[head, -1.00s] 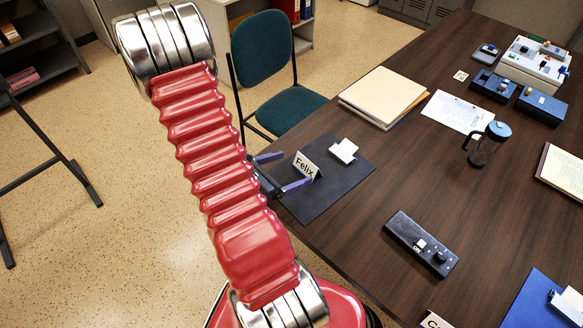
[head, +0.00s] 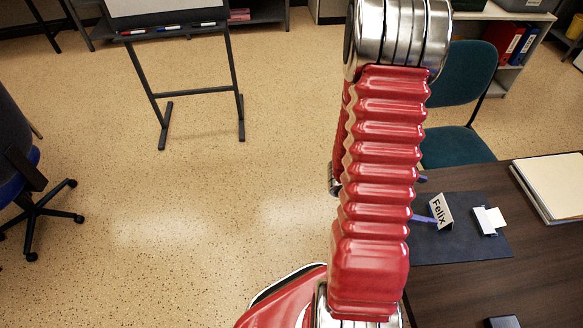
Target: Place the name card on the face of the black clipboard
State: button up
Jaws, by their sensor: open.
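The name card (head: 440,211), a white tent-shaped card reading "Felix", stands upright on the face of the black clipboard (head: 470,247). The clipboard lies flat at the left edge of the dark table, with its clip (head: 489,221) to the right of the card. My gripper (head: 424,199) is just left of the card, mostly hidden behind my red arm. Its two purple fingertips show apart, so it is open. The lower finger ends close to the card's left side; I cannot tell whether it touches.
A folder stack (head: 556,185) lies on the table at right. A teal chair (head: 455,147) stands behind the table. A whiteboard stand (head: 190,90) is at the back left and a blue office chair (head: 20,165) at the far left. The floor between is clear.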

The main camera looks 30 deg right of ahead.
jog(key=w+a+r+m+t+y, duration=0.3)
jog(key=a+r, duration=0.5)
jog(key=a, duration=0.5)
jog(key=w+a+r+m+t+y, duration=0.4)
jog(key=w+a+r+t, duration=0.1)
jog(key=a, duration=0.8)
jog(key=w+a+r+m+t+y, duration=0.3)
jog(key=w+a+r+t+y, duration=0.1)
jog(key=a+r, duration=0.6)
jog(key=w+a, duration=0.1)
jog(key=a, duration=0.2)
jog(key=shift+w+r+m+t, duration=0.2)
jog(key=shift+r+m+t, duration=0.1)
jog(key=shift+r, duration=0.05)
jog(key=shift+a, duration=0.1)
jog(key=shift+c, duration=0.5)
